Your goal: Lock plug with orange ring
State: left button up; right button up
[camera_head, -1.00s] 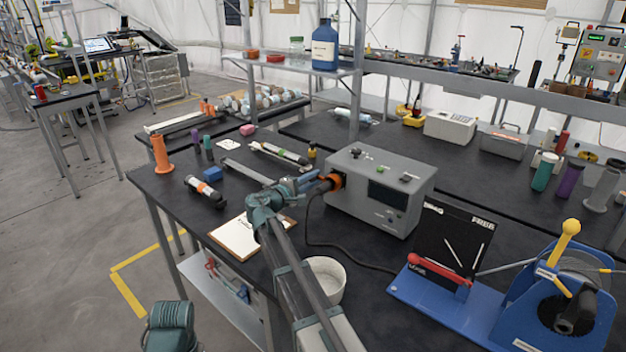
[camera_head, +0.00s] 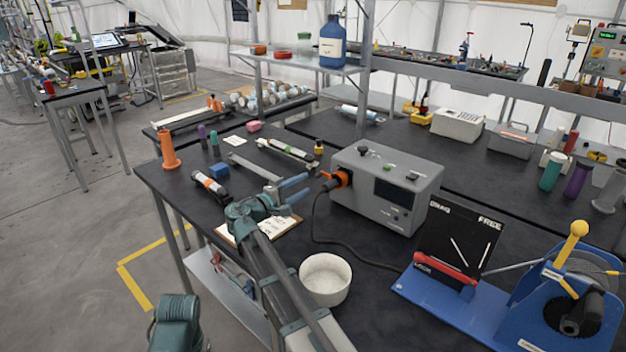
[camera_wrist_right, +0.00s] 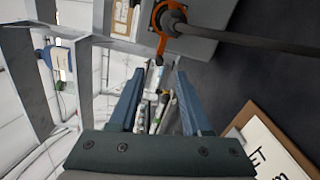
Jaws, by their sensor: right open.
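The plug (camera_head: 327,187) is dark and sits at the left face of the grey box (camera_head: 385,207), with the orange ring (camera_head: 343,177) around it. In the right wrist view the orange ring (camera_wrist_right: 160,22) has a projecting lever, and the dark plug (camera_wrist_right: 176,20) leads into a thick cable. My right gripper (camera_head: 308,186) is open and empty, left of the plug and apart from it. In the right wrist view its two blue fingers (camera_wrist_right: 158,75) are spread, with the ring beyond their tips. My left gripper is not in view.
A black cable (camera_head: 315,228) hangs from the plug and runs along the dark bench. A clipboard (camera_head: 270,228) lies under my right arm. A white bowl (camera_head: 326,279) stands in front, and a blue-based device with a panel (camera_head: 455,238) stands at the right.

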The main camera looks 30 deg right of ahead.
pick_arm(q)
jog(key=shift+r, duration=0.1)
pick_arm(e)
jog(key=v, duration=0.5)
jog(key=shift+s+a, duration=0.15)
jog(key=shift+a, duration=0.15)
